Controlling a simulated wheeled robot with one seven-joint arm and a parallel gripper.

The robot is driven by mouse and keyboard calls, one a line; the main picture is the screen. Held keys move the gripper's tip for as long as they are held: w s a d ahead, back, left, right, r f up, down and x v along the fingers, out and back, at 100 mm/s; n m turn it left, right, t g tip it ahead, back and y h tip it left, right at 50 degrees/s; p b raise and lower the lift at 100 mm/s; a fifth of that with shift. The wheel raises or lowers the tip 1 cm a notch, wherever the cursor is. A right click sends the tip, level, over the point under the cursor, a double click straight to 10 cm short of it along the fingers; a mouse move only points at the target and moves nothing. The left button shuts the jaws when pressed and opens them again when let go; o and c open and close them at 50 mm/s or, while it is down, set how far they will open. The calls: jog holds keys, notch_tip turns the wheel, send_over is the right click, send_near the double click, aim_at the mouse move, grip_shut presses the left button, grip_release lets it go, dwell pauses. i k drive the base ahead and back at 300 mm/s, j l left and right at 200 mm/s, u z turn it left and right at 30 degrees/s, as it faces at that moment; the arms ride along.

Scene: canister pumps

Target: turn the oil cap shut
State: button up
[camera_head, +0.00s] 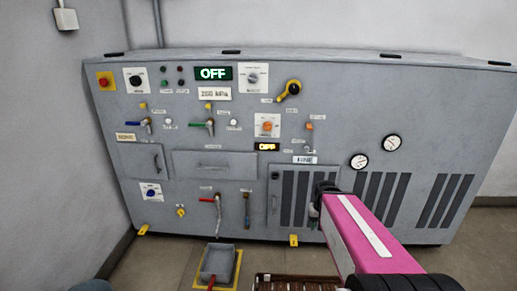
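The large grey machine cabinet (215,140) fills the middle of the head view, with many small controls on its front. A small yellow fitting (181,211) low on the left of the front may be the oil cap; its label is too small to read, and I cannot tell how far it is turned. My gripper (319,207) is the dark end of my pink arm, in front of the vented panel and to the right of that fitting, well apart from it. Its fingers are small and partly hidden, so their opening is unclear.
A yellow-handled lever (289,90) and a red-handled valve (217,200) stick out from the front. A grey pan (218,263) on a yellow-edged base stands on the floor before the cabinet. A brown slatted object (298,283) lies at the bottom edge. Two gauges (359,160) (392,143) sit at right.

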aim_at(180, 212)
jog(key=u, duration=1.45)
jog(key=i+l+u, duration=0.55)
jog(key=l, duration=0.15)
jog(key=l+u, duration=0.25)
jog(key=l, duration=0.15)
